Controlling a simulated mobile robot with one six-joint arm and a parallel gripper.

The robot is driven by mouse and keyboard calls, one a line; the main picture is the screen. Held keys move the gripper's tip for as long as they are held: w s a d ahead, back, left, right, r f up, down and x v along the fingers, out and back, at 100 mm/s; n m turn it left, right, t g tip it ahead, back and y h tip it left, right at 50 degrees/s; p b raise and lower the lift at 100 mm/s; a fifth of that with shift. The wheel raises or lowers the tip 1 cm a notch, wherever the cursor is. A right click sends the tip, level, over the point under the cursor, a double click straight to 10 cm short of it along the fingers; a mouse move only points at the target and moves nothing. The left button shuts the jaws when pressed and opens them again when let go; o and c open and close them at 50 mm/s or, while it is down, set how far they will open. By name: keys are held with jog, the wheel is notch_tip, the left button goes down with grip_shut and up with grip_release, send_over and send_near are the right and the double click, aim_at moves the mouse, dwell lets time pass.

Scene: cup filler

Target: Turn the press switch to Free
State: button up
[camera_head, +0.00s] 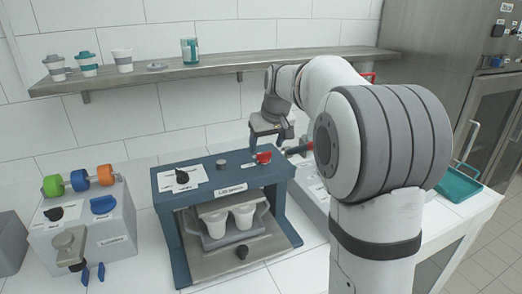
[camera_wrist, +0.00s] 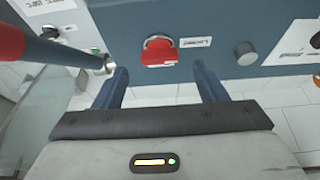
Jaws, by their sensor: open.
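The blue lid bench (camera_head: 165,184) stands on the counter with several controls on top. A red knob (camera_head: 263,158) sits at its right end; in the wrist view this red knob (camera_wrist: 160,50) has a small white label beside it, too small to read surely. A black knob (camera_head: 182,177) with paper labels is at the left end. Which one is the press switch I cannot tell for certain. My gripper (camera_head: 268,143) is open and empty, above and close to the red knob. In the wrist view the knob lies ahead of and between the two blue fingers (camera_wrist: 160,74), not gripped.
A grey round button (camera_wrist: 246,54) sits between the knobs. Two white cups (camera_head: 229,218) stand inside the bench. A red-ended lever (camera_wrist: 50,45) rises beside the fingers. A grey box with colored rings (camera_head: 80,179) stands left. A shelf (camera_head: 210,68) with cups runs behind.

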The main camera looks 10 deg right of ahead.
aim_at(264, 153)
jog(key=shift+x, duration=1.75)
